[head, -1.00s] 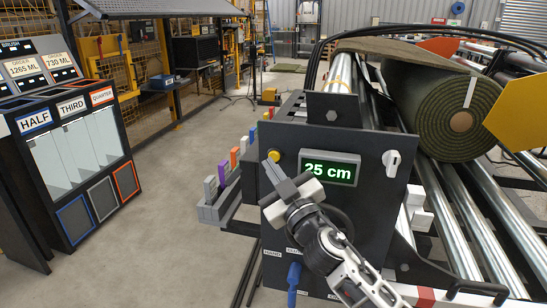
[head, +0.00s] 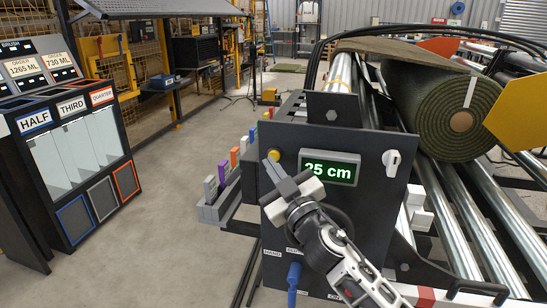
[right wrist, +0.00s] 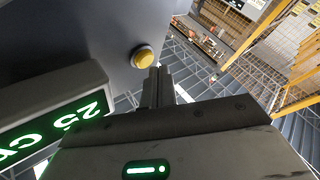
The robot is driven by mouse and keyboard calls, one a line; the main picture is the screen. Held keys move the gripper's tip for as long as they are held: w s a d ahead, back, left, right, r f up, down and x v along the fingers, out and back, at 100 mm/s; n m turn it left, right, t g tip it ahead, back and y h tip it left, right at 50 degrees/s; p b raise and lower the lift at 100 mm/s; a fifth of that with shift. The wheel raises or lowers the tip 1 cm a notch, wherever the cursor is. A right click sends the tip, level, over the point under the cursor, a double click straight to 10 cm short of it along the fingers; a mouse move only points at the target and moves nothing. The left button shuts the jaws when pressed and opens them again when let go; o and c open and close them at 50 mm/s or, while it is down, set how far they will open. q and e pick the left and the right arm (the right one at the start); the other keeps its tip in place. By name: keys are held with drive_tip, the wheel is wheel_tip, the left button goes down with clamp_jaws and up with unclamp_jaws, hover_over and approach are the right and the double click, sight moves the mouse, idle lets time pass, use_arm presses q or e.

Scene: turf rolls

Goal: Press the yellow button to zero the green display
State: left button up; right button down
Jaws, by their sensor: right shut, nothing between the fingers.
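The yellow button (head: 275,155) sits on the upper left of the dark machine panel (head: 375,205). It also shows in the right wrist view (right wrist: 143,57). My left gripper is not in view.
A white knob (head: 391,162) is on the panel right of the display. A green turf roll (head: 445,110) lies on metal rollers behind. Several coloured blocks (head: 222,172) stand left of the panel. A bin cabinet (head: 85,150) stands far left, with open floor between.

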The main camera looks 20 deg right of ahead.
drive_tip(key=shift+w+d+r, duration=0.1)
drive_tip(key=shift+w+d, duration=0.5)
drive_tip(key=shift+w, duration=0.15)
idle(1.2)
drive_tip(key=shift+s, duration=0.1)
drive_tip(key=shift+s+a, duration=0.35)
drive_tip(key=shift+s, duration=0.45)
drive_tip(key=s+a, duration=0.1)
drive_tip(key=s, duration=0.1)
drive_tip(key=s+a, duration=0.2)
drive_tip(key=shift+s, duration=0.1)
idle(0.8)
